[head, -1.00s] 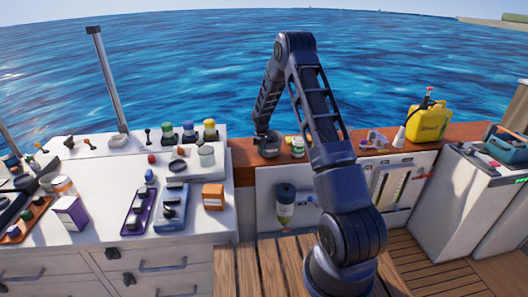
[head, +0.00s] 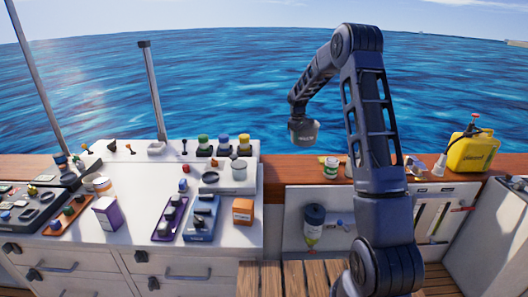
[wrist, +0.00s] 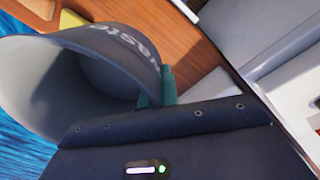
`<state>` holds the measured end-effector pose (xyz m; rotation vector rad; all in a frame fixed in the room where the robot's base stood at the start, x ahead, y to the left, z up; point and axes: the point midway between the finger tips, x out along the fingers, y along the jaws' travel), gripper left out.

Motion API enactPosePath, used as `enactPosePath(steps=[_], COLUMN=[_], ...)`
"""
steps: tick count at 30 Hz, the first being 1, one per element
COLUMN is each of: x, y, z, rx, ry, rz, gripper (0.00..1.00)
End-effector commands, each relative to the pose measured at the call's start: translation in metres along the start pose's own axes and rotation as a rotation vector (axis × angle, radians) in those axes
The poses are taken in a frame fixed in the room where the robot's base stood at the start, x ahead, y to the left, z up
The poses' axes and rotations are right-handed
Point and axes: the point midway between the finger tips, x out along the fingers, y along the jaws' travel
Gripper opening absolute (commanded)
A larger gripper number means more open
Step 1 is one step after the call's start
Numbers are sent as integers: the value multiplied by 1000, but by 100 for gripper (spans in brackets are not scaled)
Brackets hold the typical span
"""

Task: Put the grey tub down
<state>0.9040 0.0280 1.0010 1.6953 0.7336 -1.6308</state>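The grey tub (head: 304,133), with pale lettering on its side, hangs at the end of my arm in the head view. It is in the air above the wooden ledge (head: 275,176), apart from it, with the sea behind. In the wrist view the tub (wrist: 75,75) fills the upper left, its wide mouth towards the left and "waste" on its wall. My gripper (wrist: 168,86) is shut on the tub's wall near the rim; a green fingertip shows against it. In the head view my gripper (head: 298,114) is small and its fingers are hard to make out.
A yellow fuel can (head: 472,152) is farther right. The white counter (head: 140,205) at left is crowded with small items.

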Motion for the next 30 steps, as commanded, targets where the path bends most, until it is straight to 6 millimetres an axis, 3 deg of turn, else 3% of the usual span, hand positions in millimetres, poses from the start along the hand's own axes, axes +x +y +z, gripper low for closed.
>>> enactPosePath(steps=[8,11,15,21,28,30], x=[-16,-38,-87,-143,-187,-188], y=[2,4,8,12,15,7], z=[0,0,-1,-1,0,-9], rx=[0,1,1,0,0,-26], ry=[2,4,5,3,2,2], rz=[2,4,5,4,3,0], gripper=[0,0,0,0,0,0])
